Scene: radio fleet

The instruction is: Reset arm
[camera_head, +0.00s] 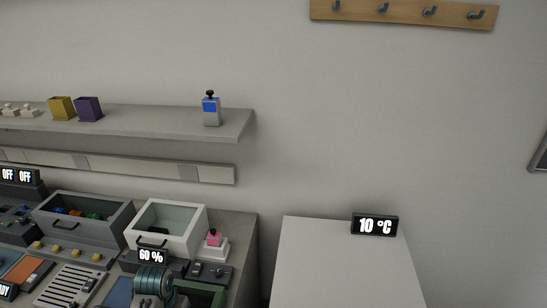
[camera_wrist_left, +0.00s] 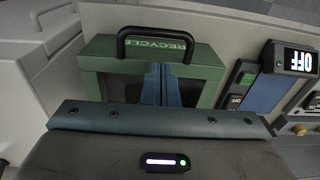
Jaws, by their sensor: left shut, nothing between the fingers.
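My left gripper (camera_wrist_left: 162,78) shows in the left wrist view as two blue fingers close together, with nothing visible between them. They overlap a green box (camera_wrist_left: 102,50) marked RECYCLE, which has a black handle (camera_wrist_left: 155,34). I cannot tell whether the fingers touch the box. No gripper can be made out for sure in the head view. My right gripper is not in view.
A white cabinet (camera_head: 340,268) bears a 10 °C display (camera_head: 375,225). At the left, a crowded bench holds a grey bin (camera_head: 78,218), a white bin (camera_head: 160,240) and a 60 % display (camera_head: 151,256). A shelf (camera_head: 150,118) runs above. An OFF display (camera_wrist_left: 298,60) stands right of the green box.

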